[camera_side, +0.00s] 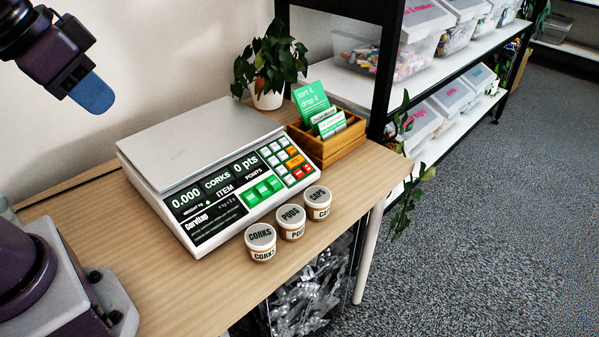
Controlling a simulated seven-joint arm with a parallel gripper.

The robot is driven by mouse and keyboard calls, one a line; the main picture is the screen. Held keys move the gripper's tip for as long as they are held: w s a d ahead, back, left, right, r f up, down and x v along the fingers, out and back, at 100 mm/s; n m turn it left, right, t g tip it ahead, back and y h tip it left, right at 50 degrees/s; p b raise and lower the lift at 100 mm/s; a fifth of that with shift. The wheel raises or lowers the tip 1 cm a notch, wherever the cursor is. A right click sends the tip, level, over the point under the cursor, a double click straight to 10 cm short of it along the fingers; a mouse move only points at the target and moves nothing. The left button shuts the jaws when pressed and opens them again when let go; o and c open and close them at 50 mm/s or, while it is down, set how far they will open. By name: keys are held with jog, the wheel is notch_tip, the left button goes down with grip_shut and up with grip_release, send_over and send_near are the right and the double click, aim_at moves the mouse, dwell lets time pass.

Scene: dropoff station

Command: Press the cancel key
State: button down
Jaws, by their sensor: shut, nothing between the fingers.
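The scale (205,150) stands on the wooden table, with a flat weighing plate and a sloped front panel. Its keypad (284,158) at the panel's right end has white, orange and red keys. Larger green keys (262,190) sit lower left of it. The key labels are too small to read, so I cannot tell which one is cancel. My gripper (93,94) is at the upper left, with its blue fingers shut and empty. It hangs in the air, clear of the scale and well to the left of the keypad.
Three lidded tubs labelled corks (261,242), pods (291,222) and caps (318,203) stand before the panel. A wooden card box (327,147) and a potted plant (268,68) are behind the scale. A shelf rack (440,70) stands right.

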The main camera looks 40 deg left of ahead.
notch_tip(320, 180, down, 3)
jog(key=w+g, duration=0.2)
jog(key=w, duration=0.1)
jog(key=m+t+h, duration=0.2)
jog(key=h, duration=0.1)
send_over(298, 173)
jog(key=d, duration=0.5)
notch_tip(298, 173, down, 17)
jog(key=shift+w+a+f, duration=0.1)
jog(key=shift+w+f, duration=0.1)
jog(key=shift+w, duration=0.1)
jog(key=shift+f, duration=0.1)
jog(key=shift+a+f, duration=0.6)
jog(key=shift+f, duration=0.7)
jog(key=shift+a+f, duration=0.55)
jog(key=shift+f, duration=0.75)
jog(key=shift+a+f, duration=0.6)
jog(key=shift+f, duration=0.7)
jog(key=shift+f, duration=0.1)
jog(key=shift+a+f, duration=0.2)
jog(key=shift+f, duration=0.1)
